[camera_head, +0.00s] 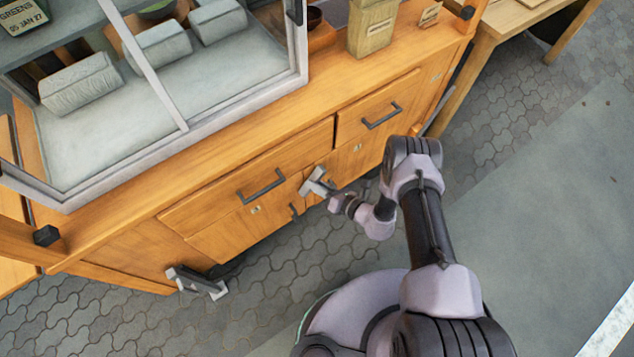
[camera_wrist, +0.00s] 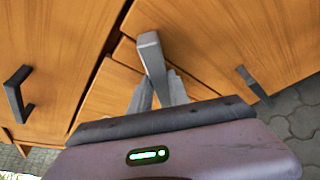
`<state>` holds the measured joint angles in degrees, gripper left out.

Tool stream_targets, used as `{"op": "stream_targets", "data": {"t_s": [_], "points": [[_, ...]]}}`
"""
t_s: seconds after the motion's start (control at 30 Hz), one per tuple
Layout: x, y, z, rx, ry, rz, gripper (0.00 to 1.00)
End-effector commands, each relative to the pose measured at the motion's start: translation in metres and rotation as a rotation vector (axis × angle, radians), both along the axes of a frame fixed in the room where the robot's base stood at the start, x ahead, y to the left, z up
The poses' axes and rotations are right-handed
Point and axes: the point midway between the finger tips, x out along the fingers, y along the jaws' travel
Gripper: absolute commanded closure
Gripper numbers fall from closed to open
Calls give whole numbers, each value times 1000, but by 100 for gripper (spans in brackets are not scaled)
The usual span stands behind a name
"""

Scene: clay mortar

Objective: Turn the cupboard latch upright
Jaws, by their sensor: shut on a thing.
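The cupboard latch (camera_wrist: 151,52) is a grey bar on the wooden cupboard front in the wrist view. Its squared end points up in that picture, leaning slightly left, and its lower part runs between my fingers. My gripper (camera_wrist: 158,90) is shut on the latch. In the head view my gripper (camera_head: 318,183) is at the cupboard front (camera_head: 225,235), below the drawers. The latch cannot be told apart from my fingers there. Its tilt against the cupboard is hard to judge.
Dark handles sit on the left drawer (camera_head: 262,187), the right drawer (camera_head: 382,116) and a door (camera_head: 293,210) beside my gripper. A glass case (camera_head: 185,125) and a tan box (camera_head: 371,28) stand on the counter. Paved floor (camera_head: 130,325) in front is mostly clear.

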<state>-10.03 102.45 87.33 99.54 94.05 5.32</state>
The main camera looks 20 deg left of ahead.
Motion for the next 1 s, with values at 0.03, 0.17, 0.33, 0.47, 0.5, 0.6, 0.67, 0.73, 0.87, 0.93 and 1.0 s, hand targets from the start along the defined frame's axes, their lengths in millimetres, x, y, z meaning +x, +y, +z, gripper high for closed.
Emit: {"op": "stream_targets", "data": {"t_s": [0.03, 0.17, 0.33, 0.47, 0.5, 0.6, 0.67, 0.73, 0.87, 0.93, 1.0], "points": [[-1, 0, 3, -26, -28, 1, 100], [-2, 1, 3, -107, -122, 2, 100], [-2, 1, 3, -206, -239, 1, 100], [-3, 2, 3, -275, -321, 1, 100], [-3, 2, 2, -295, -345, 1, 100], [-3, 2, 2, -338, -396, 1, 100], [-3, 2, 2, -361, -423, 0, 100], [-3, 2, 2, -385, -451, 0, 100], [-3, 2, 2, -419, -491, 0, 100], [-3, 2, 2, -431, -506, 1, 100], [-3, 3, 2, -442, -518, 0, 100]]}}
